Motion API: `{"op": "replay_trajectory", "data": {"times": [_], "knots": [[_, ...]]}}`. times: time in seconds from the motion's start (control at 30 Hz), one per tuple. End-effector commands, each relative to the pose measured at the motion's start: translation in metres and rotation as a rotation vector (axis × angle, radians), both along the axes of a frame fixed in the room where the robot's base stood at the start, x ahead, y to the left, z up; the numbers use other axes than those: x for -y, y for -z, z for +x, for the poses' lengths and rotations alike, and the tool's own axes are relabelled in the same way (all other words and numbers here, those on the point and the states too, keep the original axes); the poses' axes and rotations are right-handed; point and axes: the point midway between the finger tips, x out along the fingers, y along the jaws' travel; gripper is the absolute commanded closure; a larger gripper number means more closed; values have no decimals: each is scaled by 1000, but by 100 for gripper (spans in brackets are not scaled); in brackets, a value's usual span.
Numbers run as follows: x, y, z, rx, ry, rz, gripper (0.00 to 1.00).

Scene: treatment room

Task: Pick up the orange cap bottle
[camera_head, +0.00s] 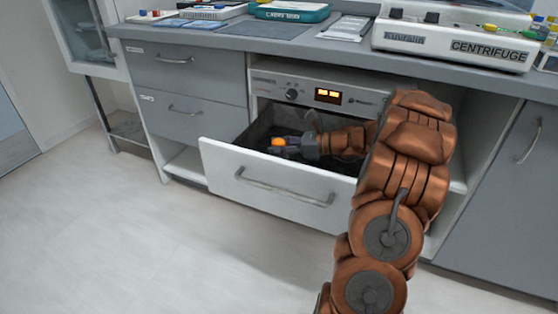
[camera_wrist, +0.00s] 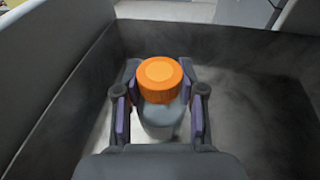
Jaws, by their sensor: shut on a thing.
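The orange cap bottle (camera_wrist: 160,120) stands upright inside the open drawer, between the two fingers of my gripper (camera_wrist: 160,110) in the wrist view. Its body is pale and clear, and its orange cap rises above the fingers. The fingers are shut on the bottle's sides, just below the cap. In the head view, only the orange cap (camera_head: 277,143) shows clearly at the tip of my gripper (camera_head: 285,147), inside the drawer's left part. The bottle's body is hidden there by the gripper and the drawer.
The open drawer (camera_head: 270,187) has a pale front with a bar handle, and dark inner walls surround my gripper. An appliance panel with a lit display (camera_head: 328,95) is above it. The counter above holds a centrifuge (camera_head: 450,43) and a teal case (camera_head: 290,11). Open floor lies at left.

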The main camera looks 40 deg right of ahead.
Motion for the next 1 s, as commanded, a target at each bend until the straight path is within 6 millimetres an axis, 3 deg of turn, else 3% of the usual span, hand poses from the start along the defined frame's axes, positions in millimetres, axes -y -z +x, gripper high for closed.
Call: {"op": "replay_trajectory", "data": {"times": [0.23, 0.77, 1.0], "knots": [[0, 0, 0, 0, 0, 0, 100], [0, -2, 0, 0, 0, 0, 100], [-1, -35, 1, 3, -2, -3, 100]]}}
